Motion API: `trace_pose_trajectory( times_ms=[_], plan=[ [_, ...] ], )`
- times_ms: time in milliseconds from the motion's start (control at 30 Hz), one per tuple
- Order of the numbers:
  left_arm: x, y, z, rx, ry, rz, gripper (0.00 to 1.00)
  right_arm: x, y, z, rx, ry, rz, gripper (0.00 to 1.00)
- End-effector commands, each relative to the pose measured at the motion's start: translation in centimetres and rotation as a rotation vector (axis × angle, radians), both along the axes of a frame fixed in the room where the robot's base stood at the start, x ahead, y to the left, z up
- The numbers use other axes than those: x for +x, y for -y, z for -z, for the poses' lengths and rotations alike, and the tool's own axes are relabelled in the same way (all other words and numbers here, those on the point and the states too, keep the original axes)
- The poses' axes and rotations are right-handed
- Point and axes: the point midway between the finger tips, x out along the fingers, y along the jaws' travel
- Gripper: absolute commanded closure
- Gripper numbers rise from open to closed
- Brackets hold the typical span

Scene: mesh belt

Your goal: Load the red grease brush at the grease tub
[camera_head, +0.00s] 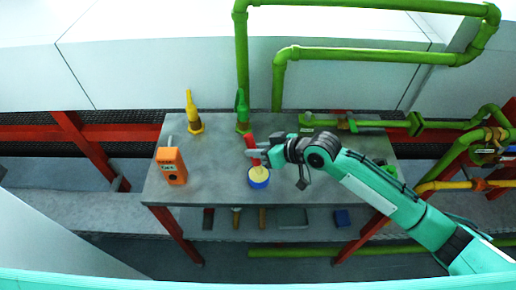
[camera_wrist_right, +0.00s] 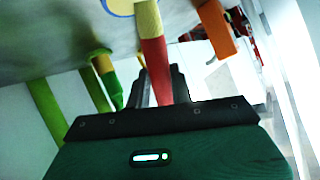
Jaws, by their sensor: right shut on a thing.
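The blue grease tub (camera_head: 259,183) stands on the grey table, with pale yellow grease (camera_head: 259,173) showing at its top. My right gripper (camera_head: 262,152) is just above and behind the tub. It is shut on the red grease brush (camera_head: 250,142), whose red part sticks up at the jaws. In the right wrist view the red brush (camera_wrist_right: 155,60) stands between the fingers, its pale yellow end pointing toward the tub (camera_wrist_right: 118,6) at the top edge. I cannot tell whether the brush touches the grease. My left gripper is not in view.
An orange box (camera_head: 172,166) stands on the table's left side. Green pipes (camera_head: 360,55) run behind and right. Several items lie on the lower shelf. The table's front left is clear.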

Motion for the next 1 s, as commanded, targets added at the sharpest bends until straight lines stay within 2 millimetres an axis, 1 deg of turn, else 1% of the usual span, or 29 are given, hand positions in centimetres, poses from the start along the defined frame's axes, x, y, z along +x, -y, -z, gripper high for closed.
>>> trace_pose_trajectory(
  times_ms=[33, 633, 733, 1000],
  plan=[
    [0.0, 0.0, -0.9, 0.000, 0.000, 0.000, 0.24, 0.0, 0.0, -1.0, 0.001, 0.002, 0.000, 1.00],
    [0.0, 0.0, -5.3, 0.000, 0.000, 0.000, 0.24, 0.1, 0.0, -5.9, 0.003, 0.004, 0.000, 1.00],
    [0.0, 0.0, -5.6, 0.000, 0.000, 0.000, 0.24, 0.1, 0.0, -6.3, 0.002, 0.004, 0.000, 1.00],
    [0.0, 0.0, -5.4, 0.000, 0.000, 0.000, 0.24, 0.1, 0.0, -6.1, 0.003, 0.004, 0.000, 1.00]
  ],
)
